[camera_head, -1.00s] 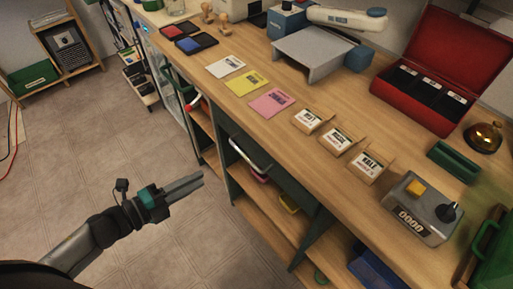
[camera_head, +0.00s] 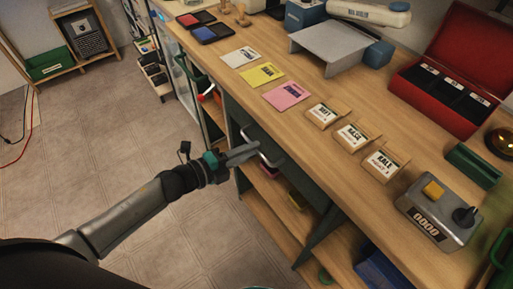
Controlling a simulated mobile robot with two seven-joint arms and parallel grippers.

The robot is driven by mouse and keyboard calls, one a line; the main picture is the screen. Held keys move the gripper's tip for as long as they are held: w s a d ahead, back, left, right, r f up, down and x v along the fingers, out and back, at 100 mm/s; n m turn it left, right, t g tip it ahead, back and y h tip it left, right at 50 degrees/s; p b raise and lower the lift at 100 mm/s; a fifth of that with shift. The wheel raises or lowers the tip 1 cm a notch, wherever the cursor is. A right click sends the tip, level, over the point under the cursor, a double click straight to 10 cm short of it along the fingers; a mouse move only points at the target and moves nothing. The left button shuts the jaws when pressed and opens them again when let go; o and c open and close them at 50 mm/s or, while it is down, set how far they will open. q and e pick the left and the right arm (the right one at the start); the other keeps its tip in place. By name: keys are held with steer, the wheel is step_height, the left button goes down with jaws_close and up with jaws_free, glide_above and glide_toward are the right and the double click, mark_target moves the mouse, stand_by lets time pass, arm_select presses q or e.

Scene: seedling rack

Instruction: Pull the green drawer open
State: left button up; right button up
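The dark green drawer (camera_head: 297,172) is under the bench top, and its front looks flush with the bench. Its pale metal bar handle (camera_head: 274,162) stands out from the front. My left gripper (camera_head: 255,150) comes in from the left, with its fingertips right at the handle's left part. Its two fingers show a narrow gap and look open. I cannot tell whether they touch the bar or are around it. My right gripper is out of view.
On the wooden bench (camera_head: 235,98) are paper cards, small labelled packets, a grey counter box (camera_head: 440,212) and an open red case (camera_head: 450,75). Lower shelves (camera_head: 262,205) lie below the drawer. The tiled floor (camera_head: 120,140) to the left is clear.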

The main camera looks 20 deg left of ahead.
arm_select(q)
steer(key=shift+x, duration=1.25)
jaws_close()
stand_by(0.6)
